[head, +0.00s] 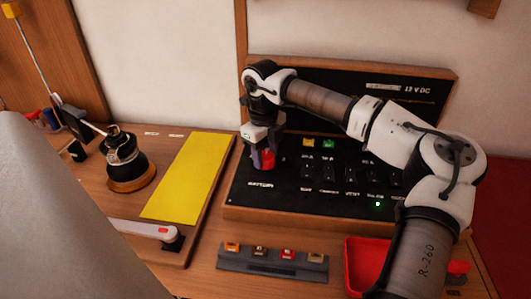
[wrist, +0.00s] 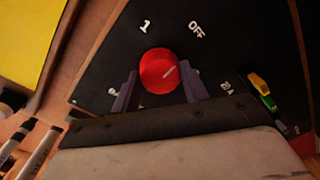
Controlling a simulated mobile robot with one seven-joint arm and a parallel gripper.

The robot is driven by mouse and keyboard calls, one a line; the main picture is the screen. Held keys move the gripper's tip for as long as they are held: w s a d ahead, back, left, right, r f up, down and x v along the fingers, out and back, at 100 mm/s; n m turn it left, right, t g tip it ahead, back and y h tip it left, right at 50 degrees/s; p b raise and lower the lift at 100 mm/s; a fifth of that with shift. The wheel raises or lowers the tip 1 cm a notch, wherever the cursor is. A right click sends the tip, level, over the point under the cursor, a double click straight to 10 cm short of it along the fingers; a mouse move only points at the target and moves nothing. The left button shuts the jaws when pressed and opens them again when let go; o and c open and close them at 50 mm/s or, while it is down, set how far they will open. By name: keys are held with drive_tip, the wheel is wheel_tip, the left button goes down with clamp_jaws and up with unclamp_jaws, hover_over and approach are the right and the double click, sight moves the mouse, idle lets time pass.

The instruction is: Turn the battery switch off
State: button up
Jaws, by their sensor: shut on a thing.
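The battery switch is a round red knob (wrist: 160,70) on a black panel (wrist: 100,75). A pale pointer line on the knob runs up and to the right, and the labels "1" and "OFF" are printed above it in the wrist view. My gripper (wrist: 160,88) is shut on the knob, with one finger on each side. In the head view the red knob (head: 264,159) shows between the fingertips of my gripper (head: 265,152) at the panel's left side. Other labels around the knob are partly hidden by my gripper.
Yellow and green fuses (head: 328,144) and a row of small switches sit right of the knob. A yellow sheet (head: 188,175) lies left of the panel. A fuse rack (head: 272,262) and a red tray (head: 352,257) stand in front. A black and brass winch-like drum (head: 124,155) stands further left.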

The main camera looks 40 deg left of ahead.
sight(263, 157)
drive_tip(key=o, duration=1)
drive_tip(key=shift+r, duration=0.15)
drive_tip(key=shift+s+r+b, duration=0.2)
drive_tip(key=shift+r+b, duration=0.3)
drive_tip(key=shift+r, duration=2.9)
drive_tip(key=shift+s+r+b, duration=0.2)
drive_tip(key=shift+r+b, duration=0.3)
drive_tip(key=shift+r, duration=2.9)
